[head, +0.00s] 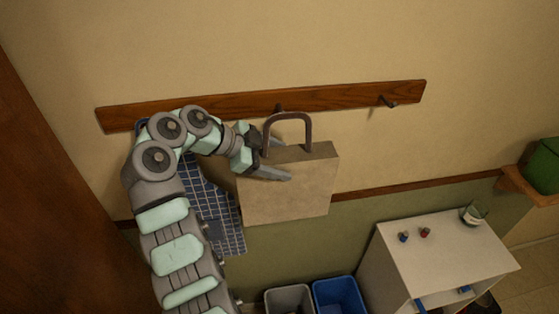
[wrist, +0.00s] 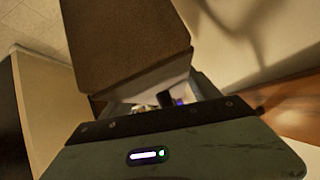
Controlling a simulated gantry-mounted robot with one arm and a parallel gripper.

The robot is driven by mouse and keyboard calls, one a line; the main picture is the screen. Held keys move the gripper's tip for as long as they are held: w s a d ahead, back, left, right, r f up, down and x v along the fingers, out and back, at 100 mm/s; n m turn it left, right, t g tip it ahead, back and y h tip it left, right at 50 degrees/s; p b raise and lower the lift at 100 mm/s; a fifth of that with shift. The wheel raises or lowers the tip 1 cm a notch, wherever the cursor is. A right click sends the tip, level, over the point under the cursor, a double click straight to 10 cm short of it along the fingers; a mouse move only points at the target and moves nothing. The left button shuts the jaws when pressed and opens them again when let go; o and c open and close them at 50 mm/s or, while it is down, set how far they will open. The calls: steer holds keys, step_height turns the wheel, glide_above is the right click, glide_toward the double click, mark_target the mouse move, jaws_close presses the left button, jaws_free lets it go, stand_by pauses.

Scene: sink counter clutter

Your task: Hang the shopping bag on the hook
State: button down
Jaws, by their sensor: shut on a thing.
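The shopping bag (head: 288,190) is a tan, boxy bag with a stiff brown arched handle (head: 287,117). It hangs upright, slightly tilted, in front of the wall. My gripper (head: 274,170) is shut on the bag's upper left part, below the handle. The wooden rail (head: 345,98) runs behind. A middle hook (head: 279,107) shows at the top of the handle; I cannot tell whether the handle is around it or in front of it. A right hook (head: 388,101) is empty. In the wrist view the bag (wrist: 125,40) fills the upper middle, and the jaws are mostly hidden.
A blue checkered cloth (head: 228,236) hangs at the left, partly behind my arm. A white cabinet (head: 440,250) with a jar (head: 473,214) and two small items stands at the right. A grey bin (head: 290,299) and a blue bin (head: 338,295) stand below the bag.

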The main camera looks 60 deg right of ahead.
mark_target(276, 148)
steer(key=shift+w+d+f, duration=0.15)
steer(key=shift+w+d, duration=0.15)
steer(key=shift+d, duration=0.2)
steer(key=shift+w+d+b, duration=0.35)
steer(key=shift+w+d, duration=0.05)
steer(key=shift+d, duration=0.2)
steer(key=shift+w+d+p, duration=0.3)
steer(key=shift+w+d, duration=0.35)
steer(key=shift+d, duration=0.2)
steer(key=shift+w+d+f+b, duration=0.4)
steer(key=shift+d+f+b, duration=0.25)
steer(key=shift+b, duration=0.5)
steer(key=shift+w+f, duration=0.1)
steer(key=shift+f, duration=0.15)
steer(key=shift+c, duration=0.6)
jaws_free()
steer(key=shift+a, duration=0.1)
